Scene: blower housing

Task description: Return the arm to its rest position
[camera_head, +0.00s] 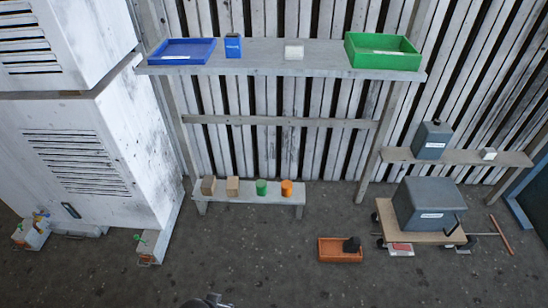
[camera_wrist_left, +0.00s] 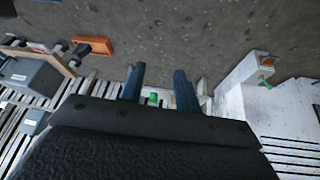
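My left gripper (camera_wrist_left: 159,82) shows in the left wrist view with its two dark fingers spread apart and nothing between them. A small dark and grey piece of my own arm or gripper (camera_head: 207,301) shows at the bottom edge of the head view. I cannot tell its finger state there. My right gripper is not in view. No object is seen held.
A white cabinet (camera_head: 100,150) stands at left. A shelf (camera_head: 265,57) carries a blue tray (camera_head: 182,50) and green tray (camera_head: 383,52). A low bench (camera_head: 247,197) holds small blocks and cylinders. An orange tray (camera_head: 338,256) and cart (camera_head: 400,232) stand right.

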